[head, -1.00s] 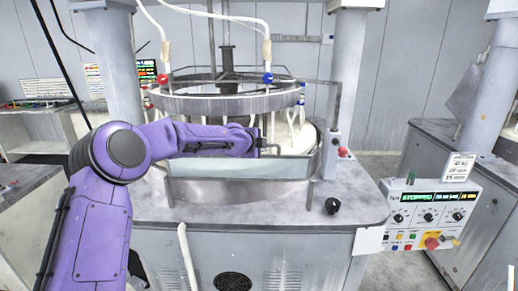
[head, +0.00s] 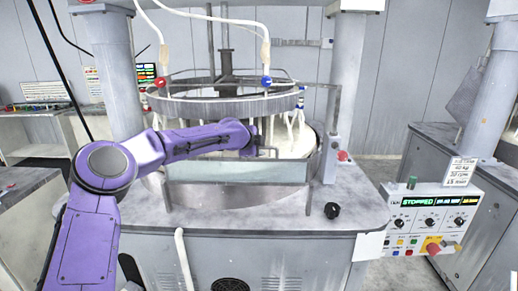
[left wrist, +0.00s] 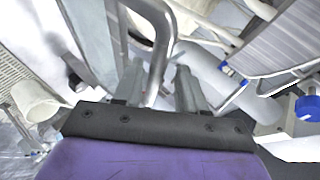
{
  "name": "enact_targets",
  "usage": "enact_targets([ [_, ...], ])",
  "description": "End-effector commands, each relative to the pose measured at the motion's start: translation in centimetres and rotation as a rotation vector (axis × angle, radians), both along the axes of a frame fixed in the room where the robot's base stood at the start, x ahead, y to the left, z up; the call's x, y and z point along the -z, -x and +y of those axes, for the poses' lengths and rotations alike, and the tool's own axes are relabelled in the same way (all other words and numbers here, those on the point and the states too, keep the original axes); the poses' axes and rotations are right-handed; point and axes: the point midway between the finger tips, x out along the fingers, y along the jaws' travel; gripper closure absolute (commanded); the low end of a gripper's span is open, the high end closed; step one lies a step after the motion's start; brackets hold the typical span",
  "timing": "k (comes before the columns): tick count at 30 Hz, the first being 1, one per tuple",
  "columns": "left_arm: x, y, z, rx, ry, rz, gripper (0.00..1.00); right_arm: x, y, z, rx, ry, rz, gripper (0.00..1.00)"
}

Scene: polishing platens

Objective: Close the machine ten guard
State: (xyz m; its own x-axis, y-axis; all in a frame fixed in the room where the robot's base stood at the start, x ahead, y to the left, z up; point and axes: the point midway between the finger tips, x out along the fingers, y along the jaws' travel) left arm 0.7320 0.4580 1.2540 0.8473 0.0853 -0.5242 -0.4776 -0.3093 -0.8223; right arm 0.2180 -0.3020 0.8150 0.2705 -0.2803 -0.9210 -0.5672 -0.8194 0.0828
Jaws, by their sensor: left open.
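The machine ten guard is a clear, pale panel (head: 238,171) in a metal frame along the front of the round polishing machine in the head view. My left arm reaches in from the left, and my left gripper (head: 262,147) is by a grey bar handle just above the panel. In the left wrist view the gripper (left wrist: 158,88) is open, with its two fingers on either side of the bent metal handle bar (left wrist: 160,45). I cannot tell whether they touch it. My right gripper is not in view.
A control box (head: 432,221) reading STOPPED hangs at the machine's right, with a red knob. A black knob (head: 332,210) stands on the grey deck (head: 285,217). Grey columns flank the machine. A ring with hoses (head: 225,104) hangs over the bowl.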

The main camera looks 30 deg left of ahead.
Motion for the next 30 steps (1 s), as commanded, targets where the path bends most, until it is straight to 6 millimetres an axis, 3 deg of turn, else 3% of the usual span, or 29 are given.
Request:
enact_targets([
  [10,0.0,0.8,0.0,0.001,0.0,0.003,0.6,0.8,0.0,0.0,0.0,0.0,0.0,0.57],
  [21,-3.7,7.0,-0.6,0.0,0.0,0.002,0.6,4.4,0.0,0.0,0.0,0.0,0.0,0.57],
  [30,-5.1,8.8,-0.7,-0.001,0.0,0.007,0.6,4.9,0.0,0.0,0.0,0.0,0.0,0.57],
])
